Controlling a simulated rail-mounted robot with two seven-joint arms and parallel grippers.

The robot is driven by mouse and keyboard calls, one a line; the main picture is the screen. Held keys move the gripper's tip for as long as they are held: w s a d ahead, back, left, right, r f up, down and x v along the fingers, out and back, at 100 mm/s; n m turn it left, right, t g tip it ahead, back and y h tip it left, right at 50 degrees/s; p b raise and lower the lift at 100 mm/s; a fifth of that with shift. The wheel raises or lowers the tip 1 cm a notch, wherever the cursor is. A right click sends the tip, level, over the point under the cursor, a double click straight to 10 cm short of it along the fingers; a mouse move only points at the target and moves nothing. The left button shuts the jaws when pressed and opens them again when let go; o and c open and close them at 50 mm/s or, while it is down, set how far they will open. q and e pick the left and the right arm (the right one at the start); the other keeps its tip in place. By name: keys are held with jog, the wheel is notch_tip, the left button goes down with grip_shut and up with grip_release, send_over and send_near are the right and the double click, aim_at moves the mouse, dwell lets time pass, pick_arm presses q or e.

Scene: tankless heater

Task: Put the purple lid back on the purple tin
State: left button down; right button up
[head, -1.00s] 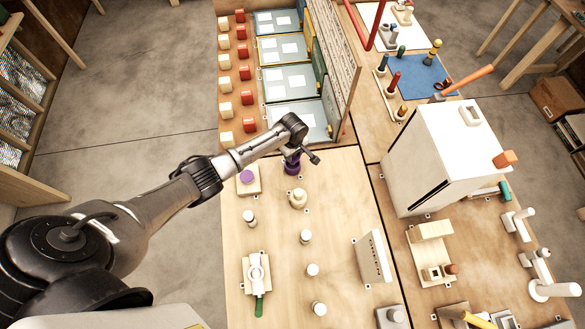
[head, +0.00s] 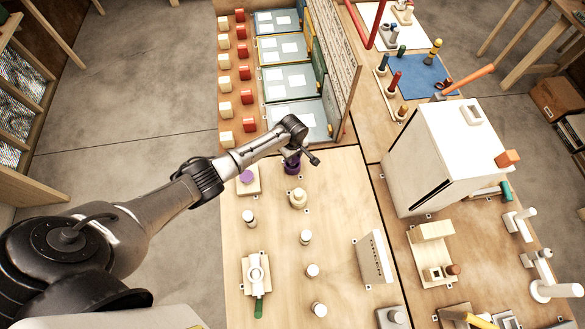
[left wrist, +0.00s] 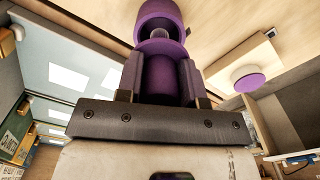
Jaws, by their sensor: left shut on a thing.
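My left gripper (left wrist: 160,85) is shut on a purple piece with a thick round stem and a wider disc, which looks like the purple lid (left wrist: 160,48). Just beyond the disc in the left wrist view is the purple tin (left wrist: 158,13), with a round opening facing the lid and a paler round part between them. I cannot tell whether lid and tin touch. In the head view the tin (head: 292,168) stands on the wooden table below my left gripper (head: 294,154), which partly hides the lid. My right gripper is not in view.
A flat purple disc (head: 246,176) lies on a pale block (head: 247,186) left of the tin. A cream round pot (head: 298,198) stands close in front of it. Several small pegs stand nearer. A tall board (head: 335,70) rises behind.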

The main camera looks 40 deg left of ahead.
pick_arm(q)
jog(key=shift+f+b, duration=1.45)
jog(key=shift+f, duration=0.65)
dwell(1.6)
jog(key=c, duration=0.7)
grip_release()
jog(key=shift+o, duration=0.2)
notch_tip(320, 180, up, 12)
jog(key=shift+f+p, duration=0.1)
jog(key=shift+p, duration=0.95)
jog(key=shift+r, duration=1)
